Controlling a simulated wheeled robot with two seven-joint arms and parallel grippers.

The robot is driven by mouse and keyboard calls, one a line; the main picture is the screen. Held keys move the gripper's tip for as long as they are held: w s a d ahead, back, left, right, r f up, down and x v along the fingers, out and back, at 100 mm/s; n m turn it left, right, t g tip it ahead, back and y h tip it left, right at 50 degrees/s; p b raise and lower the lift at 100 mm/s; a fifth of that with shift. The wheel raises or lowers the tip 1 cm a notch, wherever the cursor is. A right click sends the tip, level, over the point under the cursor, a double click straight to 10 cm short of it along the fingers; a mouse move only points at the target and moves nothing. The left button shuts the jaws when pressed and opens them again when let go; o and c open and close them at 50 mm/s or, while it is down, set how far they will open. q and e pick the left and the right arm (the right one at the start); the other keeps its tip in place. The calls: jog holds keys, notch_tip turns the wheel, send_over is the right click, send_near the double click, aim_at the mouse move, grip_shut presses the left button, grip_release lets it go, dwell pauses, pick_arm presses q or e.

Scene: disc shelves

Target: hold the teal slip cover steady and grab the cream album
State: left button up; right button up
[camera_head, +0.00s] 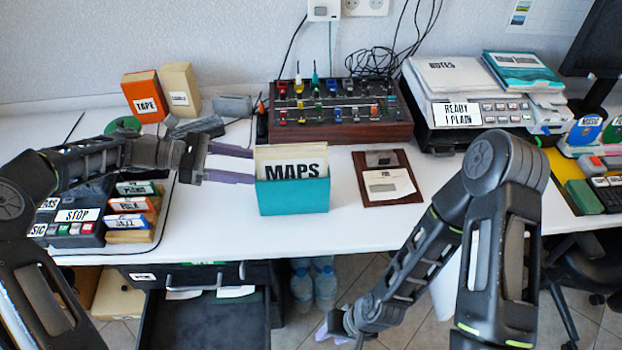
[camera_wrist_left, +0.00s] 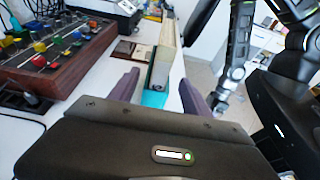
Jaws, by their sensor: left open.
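The teal slip cover (camera_head: 293,197) stands upright on the white table. The cream album (camera_head: 291,154) is in it, its upper part showing above the cover with the word MAPS on its face. My left gripper (camera_head: 251,165) is open, its purple fingers pointing right at the left end of the cover and album. In the left wrist view the cream album (camera_wrist_left: 166,50) and teal cover (camera_wrist_left: 153,98) show between and beyond the open fingers (camera_wrist_left: 159,80). My right gripper (camera_head: 335,327) is low, in front of the table edge; its fingers are mostly hidden.
A brown board with a paper card (camera_head: 388,178) lies right of the cover. A mixer panel (camera_head: 340,112) stands behind. Small boxes and a STOP device (camera_head: 78,214) are at left. An open drawer (camera_head: 205,320) is below the table. Bare table lies in front of the brown board.

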pick_arm(q)
jog(key=f+b, duration=0.1)
jog(key=f, duration=0.1)
jog(key=b, duration=0.9)
send_near(289, 199)
jog(key=w+f, duration=0.2)
jog(key=f, duration=0.1)
jog(key=shift+w, duration=0.2)
jog(key=shift+d, duration=0.1)
jog(key=shift+d+f+b, duration=0.25)
jog(key=shift+d+b, duration=0.2)
jog(key=shift+b, duration=0.05)
jog(key=b+x, duration=0.3)
jog(key=x, duration=0.1)
jog(key=shift+d+f, duration=0.15)
jog(key=shift+f, duration=0.1)
jog(key=x, duration=0.3)
jog(key=shift+d+r, duration=0.15)
jog(key=shift+r, duration=0.15)
jog(key=shift+d+f, duration=0.25)
jog(key=shift+d, duration=0.35)
